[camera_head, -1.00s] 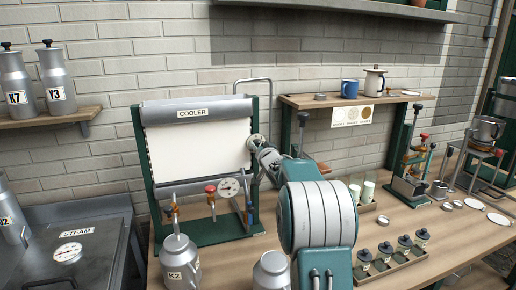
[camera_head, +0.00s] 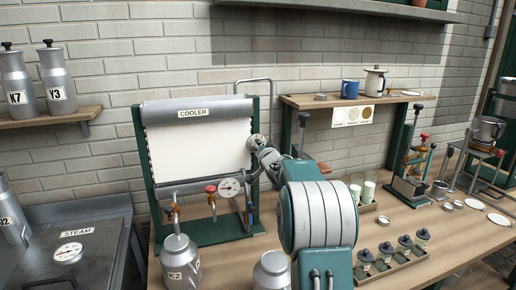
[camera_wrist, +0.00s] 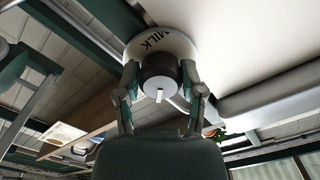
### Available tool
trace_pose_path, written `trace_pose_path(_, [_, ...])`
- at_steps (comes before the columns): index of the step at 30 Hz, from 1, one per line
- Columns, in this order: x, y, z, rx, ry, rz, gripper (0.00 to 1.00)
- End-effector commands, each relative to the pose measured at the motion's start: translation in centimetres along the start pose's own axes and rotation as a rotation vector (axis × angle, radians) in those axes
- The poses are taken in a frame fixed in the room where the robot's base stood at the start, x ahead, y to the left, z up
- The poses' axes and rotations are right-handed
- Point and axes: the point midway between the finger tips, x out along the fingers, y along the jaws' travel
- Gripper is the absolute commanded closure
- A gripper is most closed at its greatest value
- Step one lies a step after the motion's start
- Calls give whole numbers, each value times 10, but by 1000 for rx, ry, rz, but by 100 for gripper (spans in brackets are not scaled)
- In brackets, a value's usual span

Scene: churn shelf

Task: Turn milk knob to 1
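The milk knob (camera_wrist: 160,78) is a dark round knob with a white pointer mark, in front of a white dial marked MILK (camera_wrist: 155,41). The dial's numbers cannot be read. My gripper (camera_wrist: 160,74) has one finger on each side of the knob, and both fingertips appear to touch its sides. In the head view my gripper (camera_head: 264,152) is at the right edge of the cooler (camera_head: 198,140), by the small round dial (camera_head: 257,142). My arm partly hides the area below it.
A gauge (camera_head: 229,187) and a red-handled valve (camera_head: 211,190) are below the cooler panel. Cans, including K2 (camera_head: 180,262), stand in front. A small wooden shelf (camera_head: 300,102) and a tray of jars (camera_head: 395,262) are on the right.

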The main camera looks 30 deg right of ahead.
Motion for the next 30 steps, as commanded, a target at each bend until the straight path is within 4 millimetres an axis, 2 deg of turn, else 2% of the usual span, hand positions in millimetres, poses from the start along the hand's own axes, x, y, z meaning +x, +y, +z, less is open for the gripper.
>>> trace_pose_path(1, [0, 1, -1, 0, 2, 2, 23])
trace_pose_path(2, [0, 1, -1, 0, 2, 2, 15])
trace_pose_path(13, [0, 0, 0, -1, 0, 1, 15])
trace_pose_path(17, [-6, 0, -1, -1, 1, 0, 15])
trace_pose_path(23, [-34, 0, -1, -1, 0, 2, 15])
trace_pose_path(30, [-78, 1, 0, -1, 0, 3, 15])
